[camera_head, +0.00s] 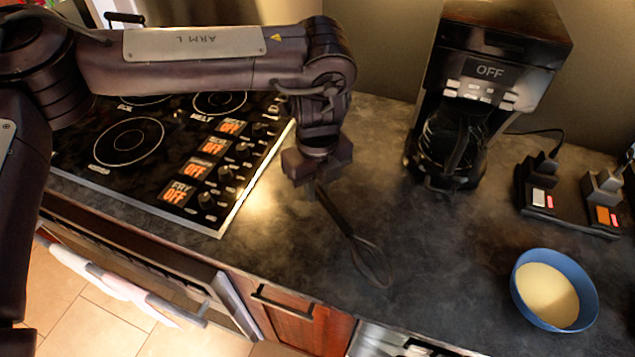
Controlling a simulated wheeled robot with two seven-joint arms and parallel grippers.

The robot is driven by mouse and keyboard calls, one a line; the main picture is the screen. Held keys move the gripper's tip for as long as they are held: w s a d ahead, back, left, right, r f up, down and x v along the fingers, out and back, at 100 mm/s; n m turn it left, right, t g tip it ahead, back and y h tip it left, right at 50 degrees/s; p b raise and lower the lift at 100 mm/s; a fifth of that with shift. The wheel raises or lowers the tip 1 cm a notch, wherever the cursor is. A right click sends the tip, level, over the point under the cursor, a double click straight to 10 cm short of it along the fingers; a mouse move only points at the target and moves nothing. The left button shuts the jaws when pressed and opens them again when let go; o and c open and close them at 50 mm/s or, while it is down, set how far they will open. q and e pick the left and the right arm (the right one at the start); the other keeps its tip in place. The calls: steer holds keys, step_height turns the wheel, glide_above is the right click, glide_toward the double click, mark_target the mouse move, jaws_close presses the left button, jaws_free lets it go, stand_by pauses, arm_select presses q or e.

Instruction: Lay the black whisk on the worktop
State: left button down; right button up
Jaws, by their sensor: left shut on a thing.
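The black whisk (352,237) has a dark handle and a wire loop end. Its handle runs up to my left gripper (318,178), which is shut on it and points down over the worktop. The wire end points toward the front right and is at or just above the dark stone worktop (440,262); I cannot tell whether it touches. The fingertips are dark and partly hidden by the gripper body. My right gripper is not in view.
A black cooktop (135,140) lies to the left of the whisk. A coffee maker (488,85) stands behind it. A blue bowl (553,290) with pale contents is at the right, and a dark socket block (567,203) is behind the bowl. The worktop between whisk and bowl is clear.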

mark_target(317, 220)
arm_select(q)
step_height(317, 220, down, 2)
steer(key=shift+f+b, duration=0.1)
steer(key=shift+b, duration=0.45)
steer(key=shift+f+b, duration=0.5)
steer(key=shift+f, duration=0.35)
steer(key=shift+f+b, duration=0.95)
steer(key=shift+f, duration=0.55)
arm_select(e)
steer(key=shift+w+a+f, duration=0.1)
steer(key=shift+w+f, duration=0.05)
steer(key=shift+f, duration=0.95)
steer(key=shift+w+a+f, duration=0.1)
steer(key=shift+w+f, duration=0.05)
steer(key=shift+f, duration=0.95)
arm_select(q)
steer(key=c, duration=1.1)
jaws_free()
steer(key=shift+o, duration=0.2)
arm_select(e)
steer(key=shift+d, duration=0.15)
arm_select(q)
steer(key=o, duration=0.6)
